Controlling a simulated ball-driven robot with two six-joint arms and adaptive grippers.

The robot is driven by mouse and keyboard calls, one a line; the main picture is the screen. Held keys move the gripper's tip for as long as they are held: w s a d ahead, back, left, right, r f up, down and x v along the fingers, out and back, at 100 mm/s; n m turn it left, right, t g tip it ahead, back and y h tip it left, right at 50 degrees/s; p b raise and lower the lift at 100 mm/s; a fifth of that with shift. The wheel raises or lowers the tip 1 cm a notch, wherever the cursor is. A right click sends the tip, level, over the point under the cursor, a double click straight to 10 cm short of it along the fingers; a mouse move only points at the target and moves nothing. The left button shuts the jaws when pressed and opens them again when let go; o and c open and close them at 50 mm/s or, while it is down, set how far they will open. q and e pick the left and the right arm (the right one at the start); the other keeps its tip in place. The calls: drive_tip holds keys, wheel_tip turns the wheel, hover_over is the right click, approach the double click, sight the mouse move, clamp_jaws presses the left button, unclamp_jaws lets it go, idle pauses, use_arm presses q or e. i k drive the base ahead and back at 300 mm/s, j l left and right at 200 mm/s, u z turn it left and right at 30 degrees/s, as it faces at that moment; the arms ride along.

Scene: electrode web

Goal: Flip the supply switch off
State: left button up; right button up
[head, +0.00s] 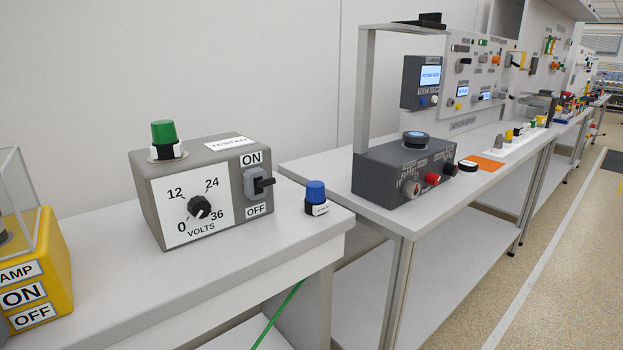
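The supply is a grey box (153,217) on the near table, with a white volts panel and a black knob (199,207) among the marks 0, 12, 24 and 36. Its switch (262,183) is a black lever on a grey plate at the box's right side, with an ON label (252,158) above and an OFF label (256,209) below. The lever sticks out to the right; I cannot tell for sure whether it is tipped up or down. Neither of my grippers is in the head view.
A green-topped piece (163,134) stands on the box, and a blue-capped piece (316,193) stands to its right. A yellow box (50,262) with a clear cover is at the left. A dark console (385,177) stands on the farther table. The near table's front is clear.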

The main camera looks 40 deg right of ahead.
sight(265, 183)
drive_tip(key=z, duration=0.95)
drive_tip(key=j+z, duration=0.2)
